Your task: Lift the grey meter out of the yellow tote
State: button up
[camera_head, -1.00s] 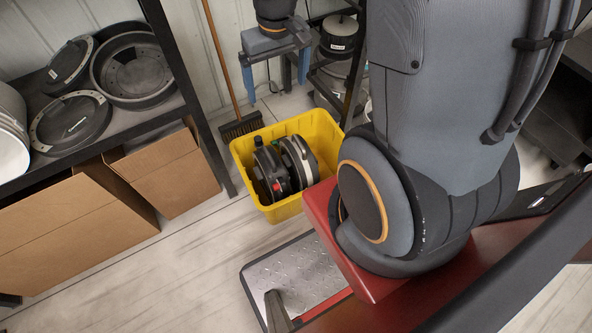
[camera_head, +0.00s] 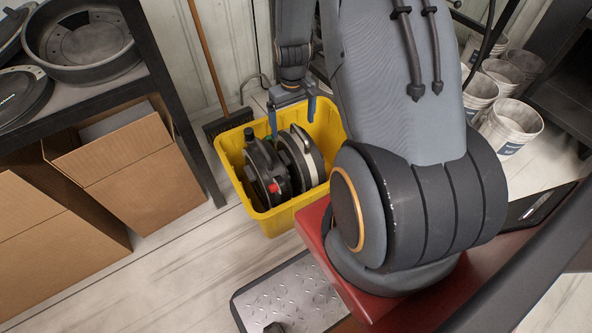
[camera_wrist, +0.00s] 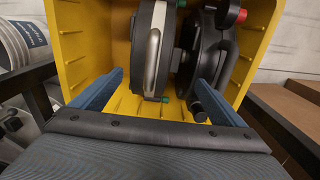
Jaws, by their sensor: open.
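The yellow tote (camera_head: 268,223) stands on the floor, and its inside also shows in the wrist view (camera_wrist: 90,35). Two round meters stand on edge in it, side by side. One is dark grey with a red knob (camera_head: 262,172); the other has a pale silver rim (camera_head: 305,158). I cannot tell which is the grey meter. In the wrist view the silver-rimmed meter (camera_wrist: 150,45) is left and the red-knobbed meter (camera_wrist: 208,45) right. My gripper (camera_head: 292,124) is open and empty at the tote's back edge. In the wrist view its fingers (camera_wrist: 158,82) spread before both meters; contact is unclear.
A dark shelf with round metal parts (camera_head: 85,45) stands at left, with open cardboard boxes (camera_head: 125,165) below. A broom (camera_head: 228,122) leans behind the tote. White buckets (camera_head: 510,125) stand at right. A metal tread plate (camera_head: 290,295) lies in front of the tote.

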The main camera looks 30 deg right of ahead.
aim_at(294, 139)
jog(key=f, duration=0.2)
jog(key=f+b, duration=0.1)
jog(key=f, duration=0.2)
jog(key=f+b, duration=0.1)
jog(key=f, duration=0.2)
jog(key=shift+w+d, duration=0.1)
jog(key=shift+d, duration=0.15)
jog(key=shift+s+f+b, duration=0.15)
jog(key=shift+f+b, duration=0.35)
jog(key=shift+f, duration=0.9)
jog(key=shift+s+f+b, duration=0.1)
jog(key=shift+f+b, duration=0.35)
jog(key=shift+f, duration=0.95)
jog(key=c, duration=1.6)
jog(key=shift+d+r, duration=0.1)
jog(key=shift+c, duration=0.7)
jog(key=shift+r, duration=0.1)
